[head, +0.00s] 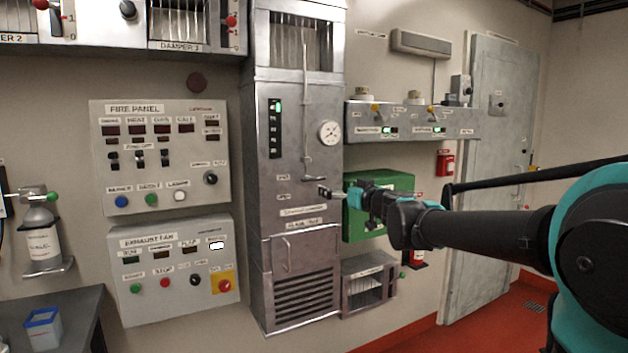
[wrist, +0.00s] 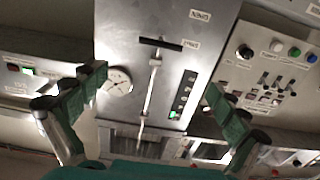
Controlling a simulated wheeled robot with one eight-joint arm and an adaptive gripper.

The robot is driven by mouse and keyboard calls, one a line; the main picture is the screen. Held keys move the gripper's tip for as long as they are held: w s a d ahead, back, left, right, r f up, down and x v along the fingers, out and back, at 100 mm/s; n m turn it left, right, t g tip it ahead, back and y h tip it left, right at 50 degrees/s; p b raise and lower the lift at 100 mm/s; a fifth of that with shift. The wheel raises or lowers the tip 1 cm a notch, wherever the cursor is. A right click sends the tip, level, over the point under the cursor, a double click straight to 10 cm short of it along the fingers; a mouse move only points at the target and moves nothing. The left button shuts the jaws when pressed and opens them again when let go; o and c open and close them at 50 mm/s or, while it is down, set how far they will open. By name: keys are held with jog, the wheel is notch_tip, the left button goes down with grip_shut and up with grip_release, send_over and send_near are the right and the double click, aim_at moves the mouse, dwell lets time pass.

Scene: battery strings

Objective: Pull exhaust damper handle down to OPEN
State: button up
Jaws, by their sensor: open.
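The exhaust damper is a tall grey metal cabinet (head: 262,215) in the middle of the head view. A thin vertical rod (head: 306,100) runs down its front to a short dark crossbar handle (head: 313,178), partly hard to make out there. In the wrist view, which is turned over, the handle (wrist: 160,43) sits at the rod's end beside the SHUT label (wrist: 190,44); the OPEN label (wrist: 200,14) lies beyond it. My gripper (head: 324,190) is in front of the cabinet near the handle. In the wrist view its green-padded fingers (wrist: 156,80) are wide apart and empty, with the rod between them.
A round gauge (head: 330,132) is beside the rod. A green box (head: 405,183) is behind my gripper. A switch shelf (head: 415,122) juts out at right. The fire panel (head: 160,158) and exhaust fan panel (head: 172,270) are at left. Red floor is clear at lower right.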

aim_at(310, 178)
jog(key=x, duration=1.5)
jog(key=shift+w+a, duration=0.15)
jog(key=shift+a, duration=0.1)
jog(key=c, duration=1.7)
notch_tip(310, 178, down, 7)
jog(key=shift+f, duration=0.2)
jog(key=o, duration=1.7)
